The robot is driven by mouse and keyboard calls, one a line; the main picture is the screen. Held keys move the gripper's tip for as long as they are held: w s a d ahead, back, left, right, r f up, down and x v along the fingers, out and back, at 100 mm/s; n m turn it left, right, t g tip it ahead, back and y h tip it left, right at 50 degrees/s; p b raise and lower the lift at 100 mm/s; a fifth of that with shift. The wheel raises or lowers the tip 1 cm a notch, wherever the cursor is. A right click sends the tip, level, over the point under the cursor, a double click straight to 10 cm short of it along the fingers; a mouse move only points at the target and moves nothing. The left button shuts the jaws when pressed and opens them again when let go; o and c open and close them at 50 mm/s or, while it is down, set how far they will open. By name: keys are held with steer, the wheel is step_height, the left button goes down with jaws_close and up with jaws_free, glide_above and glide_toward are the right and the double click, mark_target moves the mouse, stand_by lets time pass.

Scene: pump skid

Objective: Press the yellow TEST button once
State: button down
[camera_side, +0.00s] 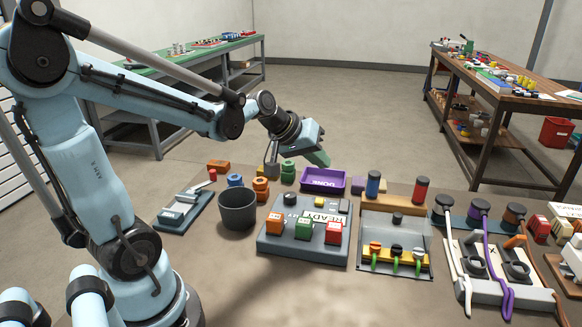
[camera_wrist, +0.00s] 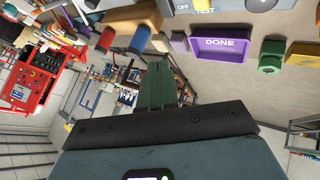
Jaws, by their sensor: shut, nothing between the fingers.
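A grey control panel (camera_side: 275,243) stands on the bench in the side view, with a READY label. A small yellow button (camera_side: 319,201) sits near its back edge, behind the larger orange, green and red blocks. My gripper (camera_side: 321,160) is raised above the bench, behind the panel and near the purple tray, apart from the button. Its green fingers (camera_wrist: 158,85) are together and empty in the wrist view.
The purple DONE tray (camera_side: 323,187) lies behind the panel and also shows in the wrist view (camera_wrist: 219,50). A dark round bin (camera_side: 237,210) stands left of the panel.

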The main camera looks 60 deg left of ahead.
mark_target(316, 201)
steer(key=shift+w+a+f+n, duration=0.1)
steer(key=shift+w+a+n, duration=0.25)
steer(key=shift+a, duration=0.3)
steer(key=shift+w+a+f+n, duration=0.1)
steer(key=shift+w+a+n, duration=0.2)
steer(key=shift+a, duration=0.3)
steer(key=shift+f, duration=4.35)
steer(key=shift+f, duration=0.1)
steer(key=shift+f, duration=0.35)
steer(key=shift+f, duration=0.45)
steer(key=shift+r, duration=0.9)
